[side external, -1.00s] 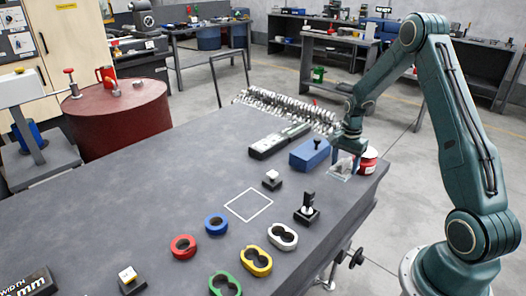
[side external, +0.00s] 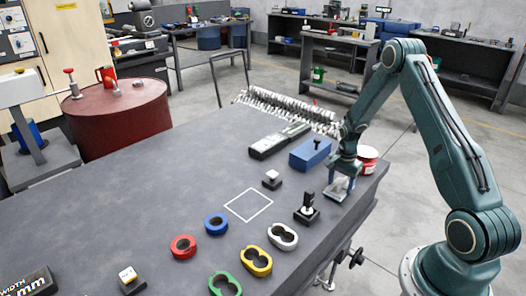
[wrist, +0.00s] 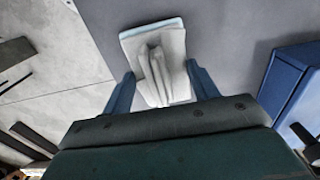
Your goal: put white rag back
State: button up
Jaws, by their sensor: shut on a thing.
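The white rag (wrist: 174,44) shows in the wrist view as a pale folded cloth with a raised pinched ridge in its middle. My gripper (wrist: 162,88) has its blue fingers on either side of that ridge and is shut on the rag. In the side view, my gripper (side external: 338,188) points down near the right edge of the table, with the pale rag (side external: 336,194) at its fingertips. I cannot tell whether the rag touches the table. The square white outline (side external: 249,204) on the tabletop is empty and lies to the left.
A blue box (side external: 310,154) with a black knob stands just behind my gripper. A red and white can (side external: 367,160) stands behind and right of it. A joystick (side external: 307,209) is close at front left. Several coloured rings lie nearer the camera.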

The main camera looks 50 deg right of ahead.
aim_at(341, 181)
jog(key=shift+f, duration=0.2)
jog(key=shift+f, duration=0.2)
jog(key=o, duration=1)
jog(key=shift+o, duration=0.2)
jog(key=shift+r, duration=0.15)
notch_tip(341, 181, up, 12)
jog(key=shift+r, duration=0.1)
dwell(0.4)
